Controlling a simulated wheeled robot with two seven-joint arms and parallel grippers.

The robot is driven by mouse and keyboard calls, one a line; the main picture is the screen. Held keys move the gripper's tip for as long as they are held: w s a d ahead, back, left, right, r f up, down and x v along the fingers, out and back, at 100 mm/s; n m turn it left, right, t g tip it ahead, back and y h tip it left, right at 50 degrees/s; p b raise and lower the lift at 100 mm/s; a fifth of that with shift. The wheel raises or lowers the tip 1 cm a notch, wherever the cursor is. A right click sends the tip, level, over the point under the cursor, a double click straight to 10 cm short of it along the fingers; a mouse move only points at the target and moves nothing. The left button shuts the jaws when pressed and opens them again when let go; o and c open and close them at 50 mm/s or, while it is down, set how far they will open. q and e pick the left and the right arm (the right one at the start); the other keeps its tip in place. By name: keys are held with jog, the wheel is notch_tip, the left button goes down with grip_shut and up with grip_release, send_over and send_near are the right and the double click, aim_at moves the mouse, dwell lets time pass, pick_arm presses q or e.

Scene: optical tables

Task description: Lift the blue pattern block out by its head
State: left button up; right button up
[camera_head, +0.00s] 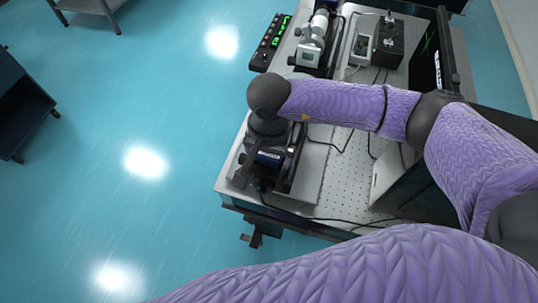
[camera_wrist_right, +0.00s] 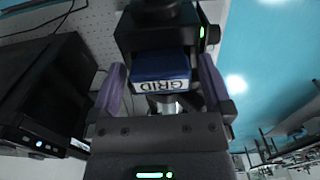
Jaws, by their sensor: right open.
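The blue pattern block (camera_wrist_right: 160,66) shows in the right wrist view, with a white label reading GRID on the face toward the camera. It sits in a dark holder (camera_wrist_right: 140,35) with a small green light. My right gripper (camera_wrist_right: 161,74) is open, with one purple finger on each side of the block. I cannot tell whether the fingers touch it. My right fingertips are not clear there. My left gripper is not in view.
A black box with green digits (camera_head: 271,42) stands at the table's far left edge. White and grey optics (camera_head: 312,45), a black box (camera_head: 390,42) and a dark monitor (camera_head: 428,60) stand farther back. Cables cross the perforated top. The blue floor at left is largely open.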

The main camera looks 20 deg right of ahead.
jog(key=c, duration=1.2)
jog(key=shift+r, duration=0.1)
